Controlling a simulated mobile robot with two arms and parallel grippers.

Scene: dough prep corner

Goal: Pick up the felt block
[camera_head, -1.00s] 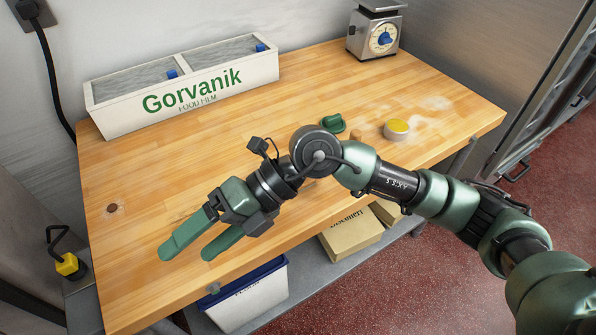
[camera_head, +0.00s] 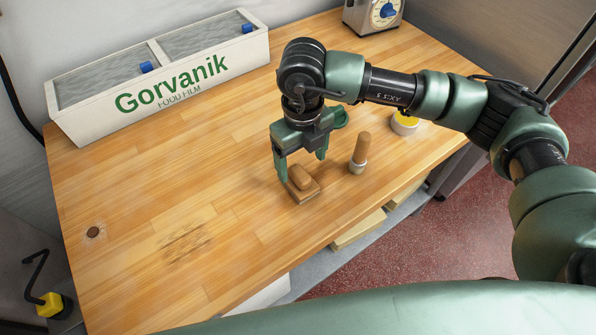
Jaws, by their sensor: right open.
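A small brown block on a flat tan base, which looks like the felt block (camera_head: 302,191), lies on the wooden worktop in the middle of the view. My right gripper (camera_head: 302,168) points down at it from above and behind, with its two green fingers apart. The left finger is close to the block's left side and the right finger is behind its right side. I cannot tell whether either finger touches it. Nothing is held between the fingers. My left gripper does not show.
A wooden peg-like tool (camera_head: 360,150) stands upright just right of the block. A yellow-topped round tub (camera_head: 404,123) is beyond it, under my right arm. A white film box (camera_head: 160,85) and a scale (camera_head: 376,14) stand at the back. The worktop's left (camera_head: 150,190) is mostly clear.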

